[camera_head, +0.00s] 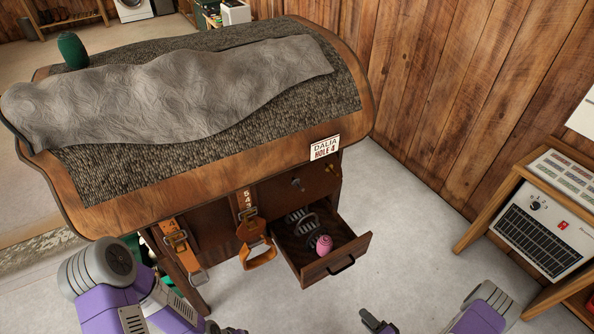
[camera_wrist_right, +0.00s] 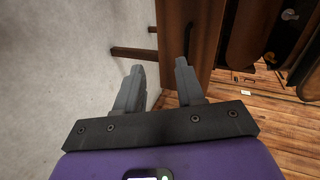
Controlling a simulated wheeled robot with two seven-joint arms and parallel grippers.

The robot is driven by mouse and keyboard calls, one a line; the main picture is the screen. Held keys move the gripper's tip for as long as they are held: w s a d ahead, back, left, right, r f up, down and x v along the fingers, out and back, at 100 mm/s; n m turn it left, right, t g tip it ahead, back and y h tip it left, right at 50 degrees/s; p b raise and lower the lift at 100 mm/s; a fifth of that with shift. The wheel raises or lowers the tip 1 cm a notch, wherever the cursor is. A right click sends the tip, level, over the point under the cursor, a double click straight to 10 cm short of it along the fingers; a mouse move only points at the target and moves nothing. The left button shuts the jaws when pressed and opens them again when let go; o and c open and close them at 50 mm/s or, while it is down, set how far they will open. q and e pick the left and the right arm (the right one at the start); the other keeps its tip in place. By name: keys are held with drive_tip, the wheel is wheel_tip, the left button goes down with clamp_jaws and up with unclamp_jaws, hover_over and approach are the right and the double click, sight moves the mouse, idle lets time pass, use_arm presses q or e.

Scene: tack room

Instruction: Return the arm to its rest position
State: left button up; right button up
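My right gripper (camera_head: 376,323) is at the bottom edge of the head view, to the right of and nearer than the open drawer (camera_head: 350,252). In the right wrist view its two grey fingers (camera_wrist_right: 160,85) stand apart with nothing held between them. The drawer front with its dark handle (camera_wrist_right: 193,38) shows beyond them, apart from the fingers. My purple right arm (camera_head: 485,308) is at the lower right. My purple left arm (camera_head: 112,292) is at the lower left, beside the wooden stand. Its gripper is mostly cut off at the bottom edge, so its state is unclear.
The wooden stand (camera_head: 362,98) carries a grey cloth (camera_head: 190,85) and a green object (camera_head: 72,50). The drawer holds a pink object (camera_head: 324,244) and a dark curved one. A shelf with a heater-like unit (camera_head: 545,235) stands right. Floor between is clear.

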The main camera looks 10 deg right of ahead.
drive_tip(key=w+a+r+n+g+p, duration=0.2)
drive_tip(key=w+a+n+g, duration=0.3)
drive_tip(key=a, duration=0.3)
drive_tip(key=s+a+r+n+g, duration=0.4)
drive_tip(key=s+a+r+g, duration=0.3)
drive_tip(key=a, duration=0.4)
drive_tip(key=shift+s+a+r+n+h+p, duration=0.3)
drive_tip(key=shift+s+n+p, duration=0.15)
drive_tip(key=shift+s, duration=0.25)
